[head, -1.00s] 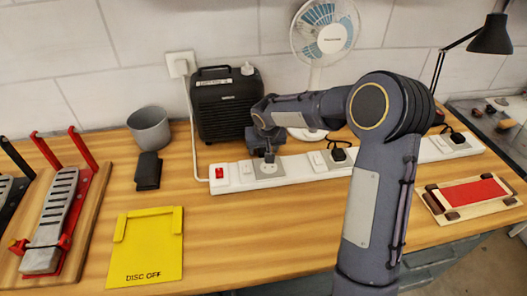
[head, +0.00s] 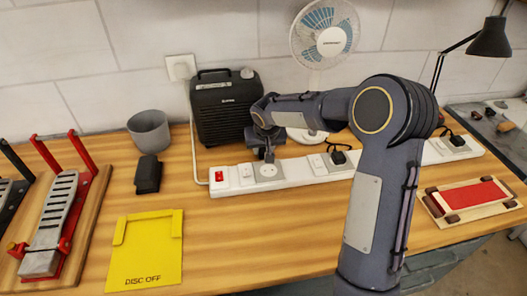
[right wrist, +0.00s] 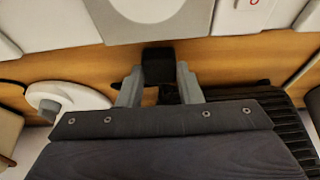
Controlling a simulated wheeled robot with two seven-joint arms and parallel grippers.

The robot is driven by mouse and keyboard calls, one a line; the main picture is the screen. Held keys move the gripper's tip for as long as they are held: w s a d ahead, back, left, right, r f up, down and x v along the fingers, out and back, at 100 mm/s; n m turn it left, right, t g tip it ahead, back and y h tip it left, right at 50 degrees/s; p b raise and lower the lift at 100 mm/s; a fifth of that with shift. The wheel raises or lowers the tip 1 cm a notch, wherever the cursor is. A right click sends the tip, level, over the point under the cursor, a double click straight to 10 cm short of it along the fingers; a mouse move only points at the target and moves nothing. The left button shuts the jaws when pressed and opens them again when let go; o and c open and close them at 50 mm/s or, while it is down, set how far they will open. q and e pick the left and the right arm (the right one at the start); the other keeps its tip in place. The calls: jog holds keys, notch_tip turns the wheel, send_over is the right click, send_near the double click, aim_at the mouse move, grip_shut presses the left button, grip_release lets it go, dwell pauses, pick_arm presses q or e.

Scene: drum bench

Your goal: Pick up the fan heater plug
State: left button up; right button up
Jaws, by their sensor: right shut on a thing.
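The fan heater (head: 226,112) is a black box with a ribbed front, at the back of the bench by the wall. My right gripper (head: 266,148) is beside its right side, over the white power strip (head: 310,168). In the right wrist view, the right gripper's grey fingers (right wrist: 158,88) are closed on both sides of a dark plug (right wrist: 158,64). This plug also shows small in the head view (head: 269,156), by the grey socket plate (head: 267,171). I cannot tell whether it touches the socket. My left gripper is not in view.
Other black plugs (head: 338,157) sit in the strip to the right. A white fan (head: 324,40) stands behind my arm. A grey cup (head: 149,131), a black block (head: 148,174) and a yellow plate (head: 145,250) are left. The wood in front of the strip is clear.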

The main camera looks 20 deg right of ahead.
jog(key=s+a+r+b, duration=0.2)
jog(key=s+a+r, duration=0.5)
jog(key=a+r, duration=0.5)
jog(key=shift+b, duration=0.35)
jog(key=shift+s+d+f+b, duration=0.2)
jog(key=shift+d+f+b, duration=0.4)
jog(key=shift+d, duration=1.05)
jog(key=shift+s+d+f+b, duration=0.3)
jog(key=shift+d+f, duration=0.45)
jog(key=shift+d, duration=0.9)
jog(key=shift+s+d+f+b, duration=0.15)
jog(key=shift+d+f+b, duration=0.45)
jog(key=shift+d, duration=1.05)
jog(key=shift+f, duration=0.1)
jog(key=shift+f, duration=0.4)
jog(key=shift+f+b, duration=1.4)
jog(key=shift+f, duration=0.1)
jog(key=shift+f+b, duration=0.5)
jog(key=shift+f, duration=0.25)
